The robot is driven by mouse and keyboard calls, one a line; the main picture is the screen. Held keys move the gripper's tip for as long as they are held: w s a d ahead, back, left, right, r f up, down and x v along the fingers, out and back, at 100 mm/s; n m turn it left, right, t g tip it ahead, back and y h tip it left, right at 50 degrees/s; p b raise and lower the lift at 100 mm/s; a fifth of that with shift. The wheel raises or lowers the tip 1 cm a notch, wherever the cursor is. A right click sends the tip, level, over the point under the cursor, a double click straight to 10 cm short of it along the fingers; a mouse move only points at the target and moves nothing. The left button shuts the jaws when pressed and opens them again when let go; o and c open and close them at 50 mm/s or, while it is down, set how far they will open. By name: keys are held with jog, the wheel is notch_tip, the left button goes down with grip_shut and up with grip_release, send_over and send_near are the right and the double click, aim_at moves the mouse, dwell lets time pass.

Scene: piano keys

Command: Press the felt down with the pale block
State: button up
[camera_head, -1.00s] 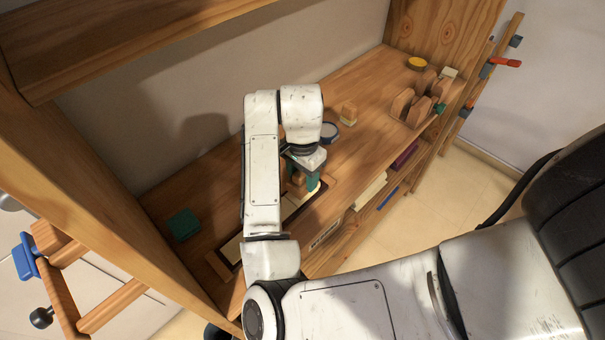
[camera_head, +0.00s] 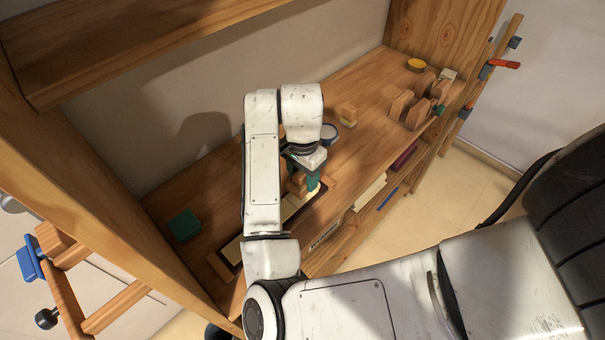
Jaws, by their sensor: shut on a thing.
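My gripper (camera_head: 304,182) has green fingers and points down over a long wooden tray (camera_head: 220,268) on the bench. It is shut on a small wooden block (camera_head: 296,184), partly hidden by the fingers and arm. Below it, a cream strip (camera_head: 290,208) lies in the tray; my forearm covers its middle. I cannot tell whether the block touches the strip, nor see for sure which part is the felt. Another small wooden block with a pale lower part (camera_head: 348,116) stands apart on the bench, up and right of the gripper.
A teal square block (camera_head: 185,225) lies at the bench's left end. A round dark-rimmed dish (camera_head: 328,134) sits just behind the gripper. A wooden rack (camera_head: 412,108) and a yellow round tin (camera_head: 416,65) are at the far right. The bench between is clear.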

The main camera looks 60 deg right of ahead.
jog(key=shift+r+p, duration=2.2)
jog(key=shift+r, duration=1.35)
